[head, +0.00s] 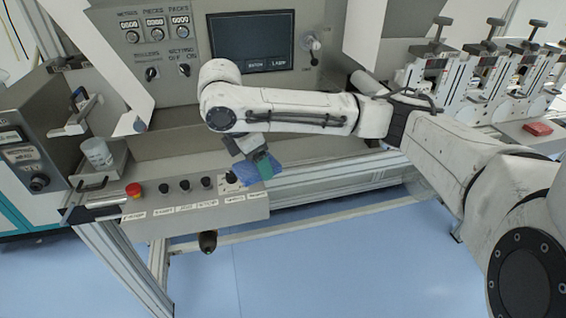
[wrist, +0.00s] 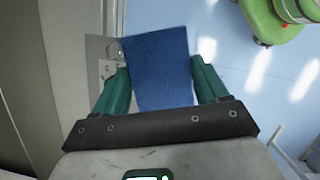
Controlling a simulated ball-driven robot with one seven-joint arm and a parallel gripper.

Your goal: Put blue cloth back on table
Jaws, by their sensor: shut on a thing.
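The blue cloth (wrist: 158,66) is between the two green fingers of my gripper (wrist: 162,88) in the wrist view. It looks flat and reaches past the fingertips. In the head view the cloth (head: 243,173) shows beside the green finger of my gripper (head: 258,167), at the right end of the grey control panel (head: 190,215). My gripper is shut on the cloth. From the head view I cannot tell whether the cloth touches the panel. No separate table is clearly seen.
A clear cup (head: 97,153) stands left of a red stop button (head: 134,190). A machine screen (head: 252,41) is behind my arm. A red object (head: 537,128) lies on the right-hand ledge. Blue floor (head: 330,260) is open below, and a green round object (wrist: 272,20) shows in the wrist view.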

